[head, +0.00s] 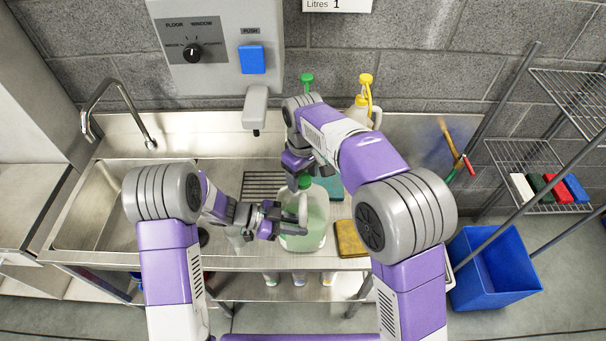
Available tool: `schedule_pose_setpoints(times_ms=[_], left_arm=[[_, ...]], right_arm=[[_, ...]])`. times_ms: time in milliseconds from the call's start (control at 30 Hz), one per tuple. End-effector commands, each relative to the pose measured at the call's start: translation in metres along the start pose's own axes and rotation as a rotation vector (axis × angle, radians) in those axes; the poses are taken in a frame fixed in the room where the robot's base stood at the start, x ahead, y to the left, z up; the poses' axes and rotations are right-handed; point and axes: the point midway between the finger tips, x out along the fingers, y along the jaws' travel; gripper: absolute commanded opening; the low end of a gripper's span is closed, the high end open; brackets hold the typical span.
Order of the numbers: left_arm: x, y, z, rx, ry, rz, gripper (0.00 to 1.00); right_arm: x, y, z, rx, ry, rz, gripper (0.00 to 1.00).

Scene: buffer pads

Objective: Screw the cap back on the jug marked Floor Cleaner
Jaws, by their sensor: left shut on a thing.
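A translucent jug (313,232) with pale green liquid stands upright near the front edge of the steel counter. No label can be read on it. A green cap (305,182) shows at the jug's mouth; I cannot tell whether it is seated. My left gripper (285,218) reaches in from the left at the jug's side and is shut on the jug. My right gripper (297,168) comes from behind and above, pointing down right at the cap. Its fingertips are small and partly hidden, so I cannot tell whether it grips the cap.
A yellow-topped jug (367,106) and a green pump top (307,79) stand behind my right arm. A sponge (349,239) lies right of the jug. The sink (92,220) is at left, the dispenser (256,108) on the wall. A blue bin (492,270) stands at right.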

Motion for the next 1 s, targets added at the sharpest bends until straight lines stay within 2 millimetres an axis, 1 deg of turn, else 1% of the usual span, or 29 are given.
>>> schedule_pose_setpoints(times_ms=[33, 67, 333, 467, 567, 833, 900, 1000], left_arm=[[0.000, 0.000, 0.000, 0.000, 0.000, 0.001, 0.00], [0.000, 0.000, 0.000, 0.000, 0.000, 0.001, 0.00], [0.000, 0.000, 0.000, 0.000, 0.000, 0.001, 0.00], [0.000, 0.000, 0.000, 0.000, 0.000, 0.001, 0.00], [0.000, 0.000, 0.000, 0.000, 0.000, 0.001, 0.00], [0.000, 0.000, 0.000, 0.000, 0.000, 0.001, 0.00], [0.000, 0.000, 0.000, 0.000, 0.000, 0.001, 0.00], [0.000, 0.000, 0.000, 0.000, 0.000, 0.001, 0.00]], right_arm=[[0.000, 0.000, 0.000, 0.000, 0.000, 0.000, 0.72], [0.000, 0.000, 0.000, 0.000, 0.000, 0.000, 0.75], [-0.001, 0.000, 0.000, 0.000, 0.000, 0.000, 0.75], [-0.009, 0.000, -0.001, 0.000, 0.004, 0.001, 0.75], [-0.026, 0.001, -0.001, 0.000, 0.006, 0.001, 0.75], [-0.085, 0.001, -0.001, 0.000, 0.006, 0.002, 0.75], [-0.097, 0.000, -0.001, 0.000, 0.003, 0.000, 0.75], [-0.108, 0.001, -0.001, 0.000, 0.003, 0.001, 0.75]])
